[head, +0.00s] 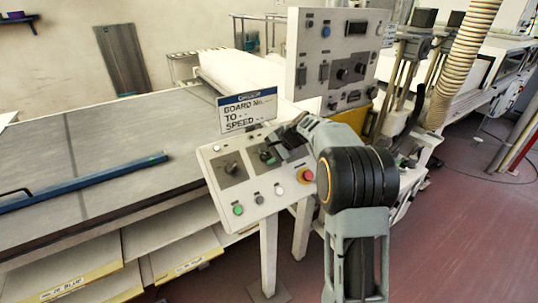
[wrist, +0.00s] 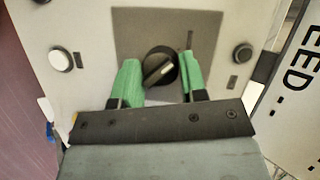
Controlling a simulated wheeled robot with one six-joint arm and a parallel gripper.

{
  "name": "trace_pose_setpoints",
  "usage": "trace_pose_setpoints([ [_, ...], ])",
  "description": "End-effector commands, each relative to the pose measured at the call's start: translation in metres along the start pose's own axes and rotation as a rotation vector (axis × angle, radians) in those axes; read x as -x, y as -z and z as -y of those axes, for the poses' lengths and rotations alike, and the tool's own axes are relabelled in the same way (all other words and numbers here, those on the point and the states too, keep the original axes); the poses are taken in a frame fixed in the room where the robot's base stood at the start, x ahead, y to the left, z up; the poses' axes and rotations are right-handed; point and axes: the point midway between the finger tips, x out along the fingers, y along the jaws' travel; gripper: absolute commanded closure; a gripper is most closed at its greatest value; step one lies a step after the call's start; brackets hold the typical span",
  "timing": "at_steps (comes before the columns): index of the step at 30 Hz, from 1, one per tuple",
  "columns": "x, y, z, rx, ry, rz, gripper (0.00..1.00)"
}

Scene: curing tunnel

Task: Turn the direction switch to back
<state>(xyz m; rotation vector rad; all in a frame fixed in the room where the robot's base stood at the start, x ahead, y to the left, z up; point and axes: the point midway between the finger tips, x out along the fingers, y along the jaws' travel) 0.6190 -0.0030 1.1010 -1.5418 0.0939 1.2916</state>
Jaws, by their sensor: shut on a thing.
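A black rotary switch (wrist: 161,67) with a pale pointer mark sits on a grey square plate in the wrist view. In the head view my gripper (head: 268,156) is down at the right-hand grey plate of the sloped control panel (head: 245,208), and the arm hides most of that knob. I cannot read the panel's labels, so which way is back is not clear.
Another black rotary knob (head: 231,168) is on the panel's left plate. A red stop button (head: 306,175), a green button (head: 238,210) and white buttons are close by. A sign (head: 247,112) stands behind the panel, and an upright control box (head: 335,60) rises beyond it.

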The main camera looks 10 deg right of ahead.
Motion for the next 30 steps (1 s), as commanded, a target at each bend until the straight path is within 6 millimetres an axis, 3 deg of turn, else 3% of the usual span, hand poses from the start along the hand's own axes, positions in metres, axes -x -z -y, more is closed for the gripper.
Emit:
trace_pose_setpoints([
  [5, 0.000, 0.000, 0.000, 0.002, 0.000, 0.000, 0.84],
  [6, 0.000, 0.000, 0.000, 0.002, 0.000, 0.000, 0.57],
  [12, 0.000, 0.000, 0.000, 0.001, 0.000, 0.000, 0.38],
  [23, 0.007, 0.001, 0.000, 0.000, 0.002, -0.002, 0.37],
  [30, 0.050, 0.001, 0.000, 0.001, 0.004, -0.005, 0.37],
])
